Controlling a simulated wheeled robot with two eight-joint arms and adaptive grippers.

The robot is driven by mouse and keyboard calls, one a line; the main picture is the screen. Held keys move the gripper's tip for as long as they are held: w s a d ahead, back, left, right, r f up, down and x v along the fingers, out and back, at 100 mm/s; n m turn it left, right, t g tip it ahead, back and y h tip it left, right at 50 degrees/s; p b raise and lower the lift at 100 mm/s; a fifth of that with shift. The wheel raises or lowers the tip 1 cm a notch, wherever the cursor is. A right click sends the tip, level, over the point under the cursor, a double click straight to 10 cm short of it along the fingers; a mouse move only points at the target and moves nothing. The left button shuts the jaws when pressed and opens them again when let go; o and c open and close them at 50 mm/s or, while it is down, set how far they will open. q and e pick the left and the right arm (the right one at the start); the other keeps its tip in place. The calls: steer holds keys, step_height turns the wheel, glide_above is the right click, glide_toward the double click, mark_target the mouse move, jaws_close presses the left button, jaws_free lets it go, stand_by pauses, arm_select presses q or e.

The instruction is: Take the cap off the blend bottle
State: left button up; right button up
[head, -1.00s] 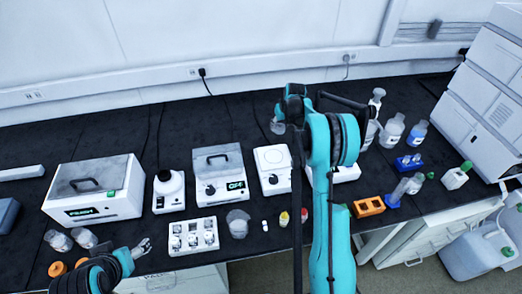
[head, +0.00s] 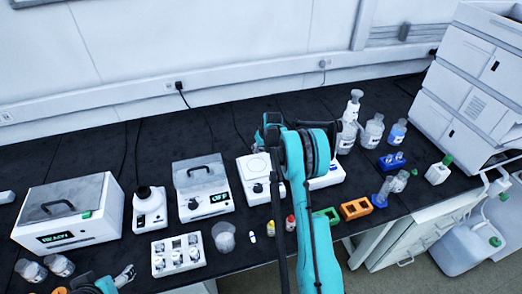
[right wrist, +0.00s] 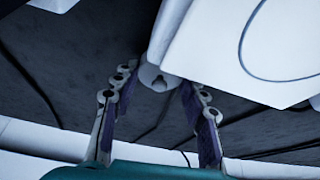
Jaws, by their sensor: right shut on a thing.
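My right gripper (right wrist: 155,95) shows in the right wrist view, its purple-padded fingers on either side of a pale round piece (right wrist: 155,78). I cannot make out for certain what this piece is. In the head view my right arm hides most of this gripper (head: 270,127), which is above the bench at the white stirrer. Bottles stand at the back right: a clear one (head: 347,138), a second clear one (head: 372,132) and one with blue liquid (head: 397,133). I cannot tell which is the blend bottle. My left gripper (head: 125,275) is at the lower left, too small to judge.
White instruments line the bench: a box with a display (head: 70,220), a black-topped unit (head: 149,210), a lidded unit (head: 203,190) and a stirrer (head: 258,172). A white vial tray (head: 178,254), a beaker (head: 223,237) and an orange rack (head: 355,208) sit in front.

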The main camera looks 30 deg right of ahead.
steer(key=shift+f, duration=0.25)
steer(key=o, duration=1.3)
steer(key=shift+r, duration=0.15)
